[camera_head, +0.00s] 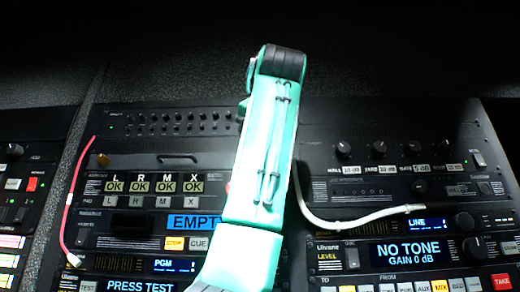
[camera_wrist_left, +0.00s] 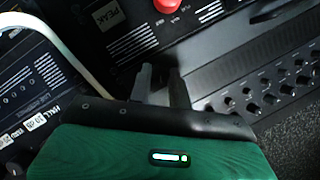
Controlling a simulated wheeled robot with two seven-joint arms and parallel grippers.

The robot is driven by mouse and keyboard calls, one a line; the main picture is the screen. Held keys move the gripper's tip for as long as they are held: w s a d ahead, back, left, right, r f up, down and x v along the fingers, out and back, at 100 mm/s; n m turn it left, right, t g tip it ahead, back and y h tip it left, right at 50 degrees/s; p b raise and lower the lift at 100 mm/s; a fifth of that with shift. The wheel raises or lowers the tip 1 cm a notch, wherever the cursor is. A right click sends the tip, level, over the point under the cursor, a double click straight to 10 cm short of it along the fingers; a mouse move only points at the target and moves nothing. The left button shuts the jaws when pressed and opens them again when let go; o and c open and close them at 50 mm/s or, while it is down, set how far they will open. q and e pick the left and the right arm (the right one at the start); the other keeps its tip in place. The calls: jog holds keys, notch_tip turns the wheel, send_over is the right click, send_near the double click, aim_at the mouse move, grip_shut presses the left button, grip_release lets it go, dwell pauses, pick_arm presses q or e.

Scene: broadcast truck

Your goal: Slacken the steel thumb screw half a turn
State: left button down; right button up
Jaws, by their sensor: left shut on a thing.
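My left arm (camera_head: 262,150) crosses the middle of the head view and hides its own fingertips and the panel behind them. In the left wrist view my left gripper (camera_wrist_left: 163,86) has its two dark fingers against the rack front, with a narrow gap between them. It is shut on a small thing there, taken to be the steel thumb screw. The screw itself is hidden by the fingers and cannot be made out in either view. A brass-coloured knob (camera_head: 103,160) shows at the panel's left end. My right gripper is not in view.
A white cable (camera_head: 350,220) loops right of my arm and also shows in the left wrist view (camera_wrist_left: 62,42). A red cable (camera_head: 70,200) hangs at the left. A red button (camera_wrist_left: 167,5) is near the fingers. Knob rows (camera_wrist_left: 262,98) stand out close by.

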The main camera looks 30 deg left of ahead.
pick_arm(q)
jog(key=n+h, duration=0.1)
jog(key=n, duration=0.1)
jog(key=n+t+h, duration=0.1)
jog(key=shift+s+a+f+n+h, duration=0.1)
jog(key=shift+a+f+n+h, duration=0.05)
jog(key=shift+n+h, duration=0.25)
dwell(0.4)
jog(key=c, duration=1.3)
grip_release()
jog(key=b+v, duration=0.2)
jog(key=v, duration=1.2)
